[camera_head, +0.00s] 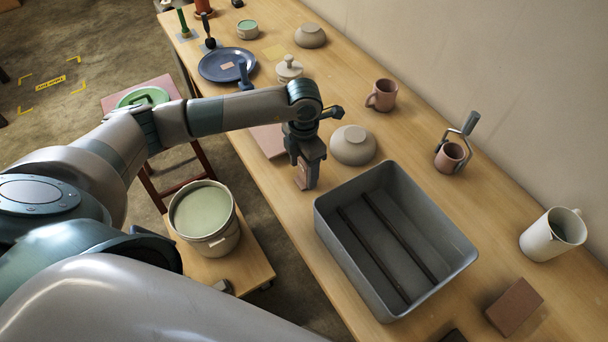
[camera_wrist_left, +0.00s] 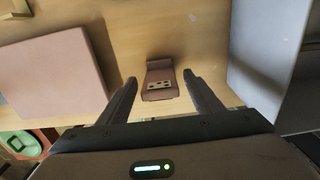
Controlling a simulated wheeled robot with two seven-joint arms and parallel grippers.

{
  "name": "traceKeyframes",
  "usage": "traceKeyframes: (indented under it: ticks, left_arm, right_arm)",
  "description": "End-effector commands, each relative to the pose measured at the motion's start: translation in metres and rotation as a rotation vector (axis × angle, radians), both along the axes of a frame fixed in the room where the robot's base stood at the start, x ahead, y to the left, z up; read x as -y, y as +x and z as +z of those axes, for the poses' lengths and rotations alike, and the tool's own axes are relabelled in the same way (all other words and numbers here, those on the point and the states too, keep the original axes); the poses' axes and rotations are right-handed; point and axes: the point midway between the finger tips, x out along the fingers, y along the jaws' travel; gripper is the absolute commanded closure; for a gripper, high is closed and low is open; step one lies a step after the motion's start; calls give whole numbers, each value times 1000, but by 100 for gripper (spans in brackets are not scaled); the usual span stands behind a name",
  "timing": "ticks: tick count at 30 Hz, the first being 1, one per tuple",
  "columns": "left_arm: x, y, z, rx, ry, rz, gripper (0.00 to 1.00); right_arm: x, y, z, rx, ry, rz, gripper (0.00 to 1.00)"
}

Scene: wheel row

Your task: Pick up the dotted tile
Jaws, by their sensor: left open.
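The dotted tile (camera_wrist_left: 160,80) is a small pinkish-brown piece with pale dots on its near face. In the left wrist view it is on the wooden table, centred ahead of the two fingers. My left gripper (camera_wrist_left: 160,92) is open, with a finger to either side of the tile's line and a visible gap on each side. In the head view my left gripper (camera_head: 306,184) points down at the table, left of the grey bin; a small pinkish patch shows by its fingers, mostly hidden. My right gripper is not in view.
The deep grey bin (camera_head: 324,215) stands close to the right of the gripper. A pink slab (camera_head: 268,142) lies behind it, and an upturned bowl (camera_head: 353,146) is nearby. A brown block (camera_head: 515,306) lies beyond the bin. A bucket (camera_head: 204,215) stands below the table's edge.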

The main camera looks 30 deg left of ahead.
Motion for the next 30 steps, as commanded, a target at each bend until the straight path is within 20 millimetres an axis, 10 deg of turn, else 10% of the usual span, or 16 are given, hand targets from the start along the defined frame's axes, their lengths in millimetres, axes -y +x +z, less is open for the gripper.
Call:
traceKeyframes:
  ticks: [22, 27, 30]
  left_arm:
    - [0, 0, -26, 1, 0, -1, 41]
    - [0, 0, -26, 1, 0, -1, 81]
    - [0, 0, -26, 1, 0, -1, 86]
  right_arm:
    - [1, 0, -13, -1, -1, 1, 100]
    - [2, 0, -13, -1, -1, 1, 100]
    - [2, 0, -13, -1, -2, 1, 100]
